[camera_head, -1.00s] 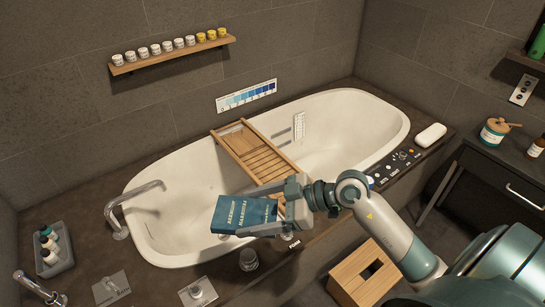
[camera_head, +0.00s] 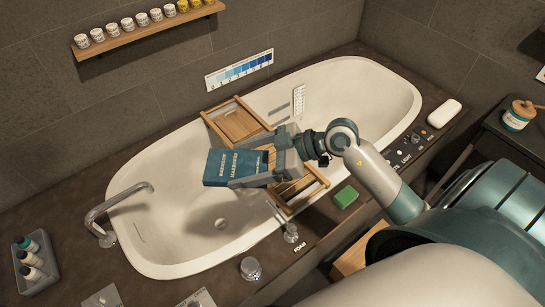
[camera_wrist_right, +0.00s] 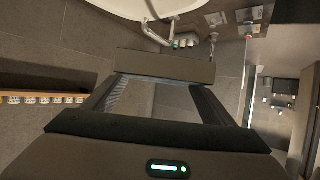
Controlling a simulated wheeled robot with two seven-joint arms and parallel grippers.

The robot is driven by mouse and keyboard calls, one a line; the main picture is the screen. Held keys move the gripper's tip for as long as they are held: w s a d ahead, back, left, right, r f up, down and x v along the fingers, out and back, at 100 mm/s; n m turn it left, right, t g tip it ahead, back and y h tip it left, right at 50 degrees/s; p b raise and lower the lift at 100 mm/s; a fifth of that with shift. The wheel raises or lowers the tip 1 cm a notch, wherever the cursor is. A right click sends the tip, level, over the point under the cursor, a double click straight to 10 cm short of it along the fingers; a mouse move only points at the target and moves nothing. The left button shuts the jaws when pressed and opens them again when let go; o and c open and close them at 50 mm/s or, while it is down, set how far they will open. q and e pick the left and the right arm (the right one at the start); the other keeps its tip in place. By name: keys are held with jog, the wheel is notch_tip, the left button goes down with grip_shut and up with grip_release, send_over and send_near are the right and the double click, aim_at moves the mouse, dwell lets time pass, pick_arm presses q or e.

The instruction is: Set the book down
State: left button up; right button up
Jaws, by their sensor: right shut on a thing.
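The blue book (camera_head: 222,168), with pale lettering on its cover, is held up over the bathtub (camera_head: 180,235). My right gripper (camera_head: 268,165) is shut on its right-hand side. The wooden bath tray (camera_head: 234,124) lies across the tub; my gripper and the book hide its middle, and its near end (camera_head: 300,192) shows below the gripper. The book appears apart from the tray, with its free end out to the left over the basin. In the right wrist view, a dark flat slab spans between the fingers (camera_wrist_right: 160,98); I cannot tell its cover there. My left gripper is out of view.
A green block (camera_head: 345,197) sits on the tub's near ledge, with a glass (camera_head: 251,268) further left. A tap (camera_head: 108,215) rises at the tub's left end. A bottle caddy (camera_head: 38,265) stands lower left. A shelf of jars (camera_head: 150,30) is on the wall.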

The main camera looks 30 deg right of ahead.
dwell(0.4)
jog(key=w+d+f+m+t+h+p, duration=0.35)
jog(key=w+d+f+m+h, duration=0.2)
jog(key=w+d+f, duration=0.45)
jog(key=d+f+m+t+h, duration=0.1)
jog(key=d+f+m+h, duration=0.1)
jog(key=d+f, duration=0.2)
jog(key=d+f+m+h, duration=0.2)
jog(key=d+f, duration=0.2)
jog(key=f, duration=0.5)
jog(key=shift+w+d+f+t+p, duration=0.3)
jog(key=shift+w+d+t+p, duration=0.05)
jog(key=shift+w+p, duration=0.05)
jog(key=shift+w+m, duration=0.15)
jog(key=shift+m, duration=0.1)
